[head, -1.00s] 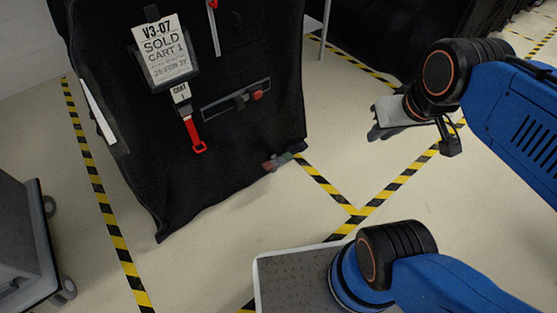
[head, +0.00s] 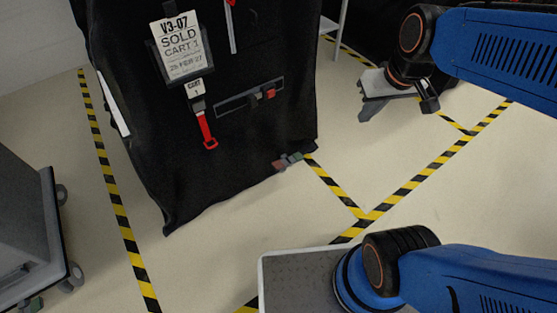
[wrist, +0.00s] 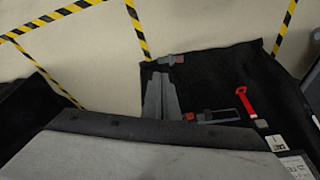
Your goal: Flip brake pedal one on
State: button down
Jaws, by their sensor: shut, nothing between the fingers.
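Cart 1 (head: 240,130) stands under a black cover at the left of centre in the head view. At its bottom right edge sits a small pedal (head: 288,161) with a reddish part and a greenish part. My gripper (head: 364,117) is right of the cart in the head view. In the wrist view its grey fingers (wrist: 160,76) are shut and empty, their tips just below the pedal in the picture. I cannot tell whether they touch it.
A slot with a red-ended bar (head: 250,96), a red strap (head: 207,132) and a sold sign (head: 180,45) are on the cart's cover. A grey cart (head: 28,235) on casters stands at left. Yellow-black tape (head: 410,187) marks the floor, which is clear right of cart 1.

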jog(key=w+a+f+n+g, duration=0.1)
jog(key=w+a+f, duration=0.15)
jog(key=w, duration=0.35)
jog(key=w+a+f+n, duration=0.1)
jog(key=w+a+f, duration=0.1)
jog(key=w+f, duration=0.25)
jog(key=n+g+y, duration=0.1)
jog(key=n+g, duration=0.1)
jog(key=g, duration=0.2)
send_over(277, 165)
jog(key=w+d, duration=0.2)
jog(key=d, duration=0.1)
jog(key=w+d+f+x, duration=0.1)
jog(key=w+d+x, duration=0.1)
jog(key=x, duration=1.3)
jog(key=w+d+x, duration=0.2)
jog(key=d+x, duration=0.1)
jog(key=x, duration=1.3)
jog(key=shift+w+d, duration=0.1)
jog(key=shift+w, duration=0.1)
jog(key=shift+f, duration=0.1)
jog(key=x, duration=1.3)
jog(key=shift+w+a+f, duration=0.15)
jog(key=shift+a+f, duration=0.15)
jog(key=shift+a, duration=0.05)
jog(key=shift+f, duration=0.1)
